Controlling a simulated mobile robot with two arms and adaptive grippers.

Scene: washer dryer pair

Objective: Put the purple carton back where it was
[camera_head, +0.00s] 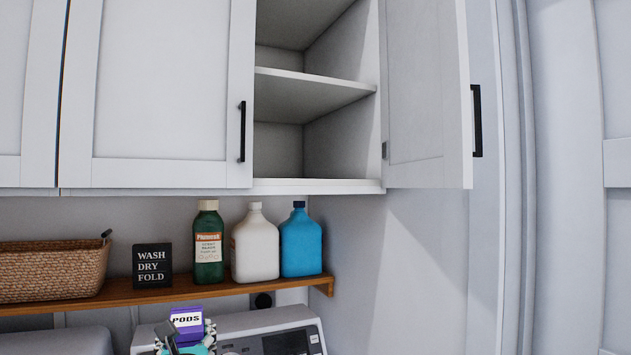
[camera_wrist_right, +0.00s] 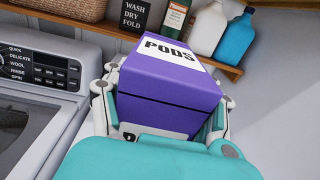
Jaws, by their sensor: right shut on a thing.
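The purple carton (camera_head: 187,325) has a white label reading PODS. In the head view it is low in the picture, in front of a washer or dryer's control panel. My right gripper (camera_head: 186,346) is shut on it from below. In the right wrist view the carton (camera_wrist_right: 172,85) sits upright, slightly tilted in the picture, between the two fingers of the right gripper (camera_wrist_right: 165,110). Its lower part is hidden behind the gripper body. My left gripper is not in view.
A wooden shelf (camera_head: 150,296) holds a basket (camera_head: 50,272), a sign (camera_head: 152,266), a green bottle (camera_head: 208,246), a white bottle (camera_head: 255,246) and a blue bottle (camera_head: 300,245). The upper cabinet (camera_head: 300,85) has its right door (camera_head: 425,95) open; its visible shelves are empty. A machine (camera_wrist_right: 40,85) stands left.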

